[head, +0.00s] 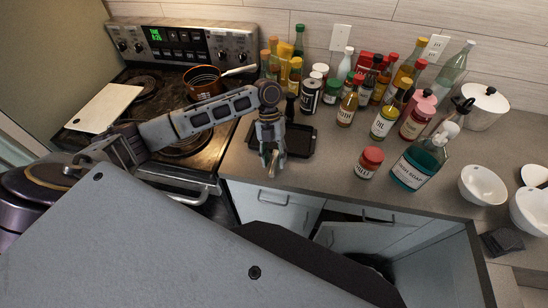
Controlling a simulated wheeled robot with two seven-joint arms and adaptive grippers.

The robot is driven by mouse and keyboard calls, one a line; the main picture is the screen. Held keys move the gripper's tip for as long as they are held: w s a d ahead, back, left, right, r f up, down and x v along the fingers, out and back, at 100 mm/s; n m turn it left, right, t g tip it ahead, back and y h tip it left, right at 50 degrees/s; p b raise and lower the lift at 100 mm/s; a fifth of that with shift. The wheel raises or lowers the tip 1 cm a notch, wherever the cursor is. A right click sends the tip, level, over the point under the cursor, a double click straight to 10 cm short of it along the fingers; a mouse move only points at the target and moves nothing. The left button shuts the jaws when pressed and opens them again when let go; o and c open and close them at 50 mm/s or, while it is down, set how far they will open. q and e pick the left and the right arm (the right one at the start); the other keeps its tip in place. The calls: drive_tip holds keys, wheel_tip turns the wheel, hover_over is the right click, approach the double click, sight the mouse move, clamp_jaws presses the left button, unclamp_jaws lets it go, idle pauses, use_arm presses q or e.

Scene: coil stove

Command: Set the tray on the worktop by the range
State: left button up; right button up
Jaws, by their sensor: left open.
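The tray (301,143) is black, shallow and rectangular. It lies flat on the grey worktop (322,178), just right of the range (215,156). My left gripper (269,165) points down at the tray's left part and hides some of it. Its fingers are open, near the tray's front left edge; I cannot tell whether they touch it. My right gripper is out of view.
A copper pan (203,82) and a cream board (104,107) are on the range. Several bottles and jars crowd the worktop behind and right of the tray, with a dark can (310,96) close behind it. A red-lidded jar (369,162) stands to the right.

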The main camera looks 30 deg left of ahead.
use_arm(q)
drive_tip(key=b+v, duration=0.2)
drive_tip(key=v, duration=1)
drive_tip(key=shift+f, duration=0.15)
idle(0.8)
